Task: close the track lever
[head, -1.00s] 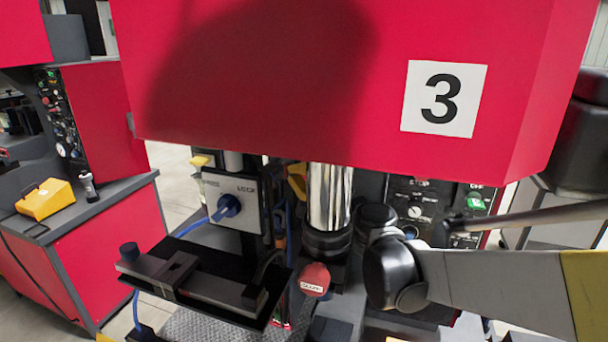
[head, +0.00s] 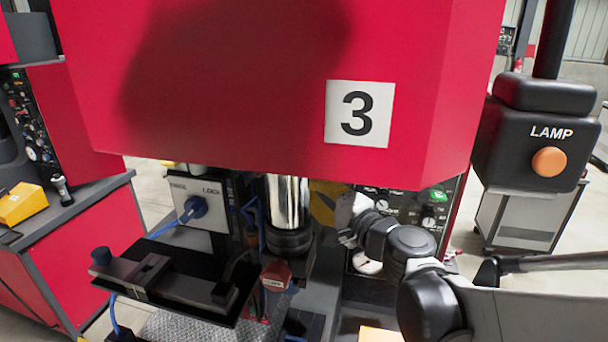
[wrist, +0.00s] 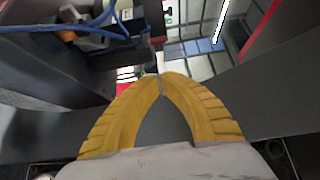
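No part is labelled as the track lever, and I cannot tell for sure which it is. A black track-like fixture (head: 165,281) with an upright round knob (head: 101,256) sits at the lower left in the head view. A blue rotary handle (head: 193,208) is on a white plate marked LOCK behind it. A red labelled handle (head: 276,275) is right of the fixture, below the steel column. My gripper (wrist: 160,78) shows two yellow fingers with tips together and nothing visible between them.
A large red housing (head: 240,80) marked 3 hangs over the work area. A steel column (head: 287,203) stands under it. A black LAMP box (head: 532,130) with an orange button is at right. Blue cables (wrist: 100,30) hang near my gripper in the wrist view.

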